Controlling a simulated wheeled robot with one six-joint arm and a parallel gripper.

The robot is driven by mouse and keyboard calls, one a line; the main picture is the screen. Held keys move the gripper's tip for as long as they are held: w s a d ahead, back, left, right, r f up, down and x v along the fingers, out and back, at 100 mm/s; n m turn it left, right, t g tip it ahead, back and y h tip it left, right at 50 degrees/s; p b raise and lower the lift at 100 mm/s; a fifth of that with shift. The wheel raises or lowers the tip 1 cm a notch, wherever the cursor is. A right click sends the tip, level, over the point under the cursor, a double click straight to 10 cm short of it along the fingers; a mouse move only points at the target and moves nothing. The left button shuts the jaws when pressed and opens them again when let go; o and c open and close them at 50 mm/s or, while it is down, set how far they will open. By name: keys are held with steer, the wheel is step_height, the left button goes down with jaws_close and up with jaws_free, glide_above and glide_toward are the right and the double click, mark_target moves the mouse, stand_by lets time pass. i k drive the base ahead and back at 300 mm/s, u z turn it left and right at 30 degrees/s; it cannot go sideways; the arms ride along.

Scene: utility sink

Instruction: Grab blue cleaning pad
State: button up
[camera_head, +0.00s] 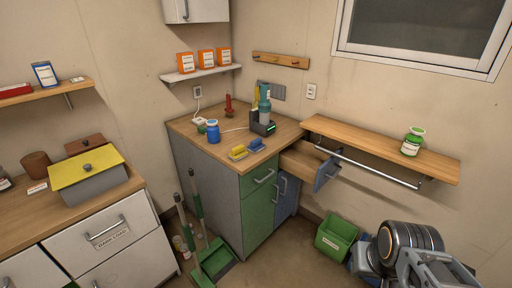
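The blue cleaning pad (257,144) lies on the wooden top of the corner cabinet (220,148), near its front edge. A similar yellow pad (238,153) lies just to its left. My gripper (438,270) is at the bottom right corner, low and well apart from the pad. It is partly cut off by the frame edge, and its fingertips do not show clearly enough to tell open from shut.
A blue jar (213,131) and a dark dock with a teal bottle (264,106) stand behind the pads. An open drawer (326,174) sticks out right of the cabinet, below a wall shelf (380,150). A green bin (336,238) and a dustpan (215,262) are on the floor.

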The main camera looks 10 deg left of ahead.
mark_target(256, 146)
steer(key=u, duration=0.5)
steer(key=i, duration=1)
steer(key=u, duration=0.6)
steer(key=i, duration=0.4)
steer(key=u, duration=0.1)
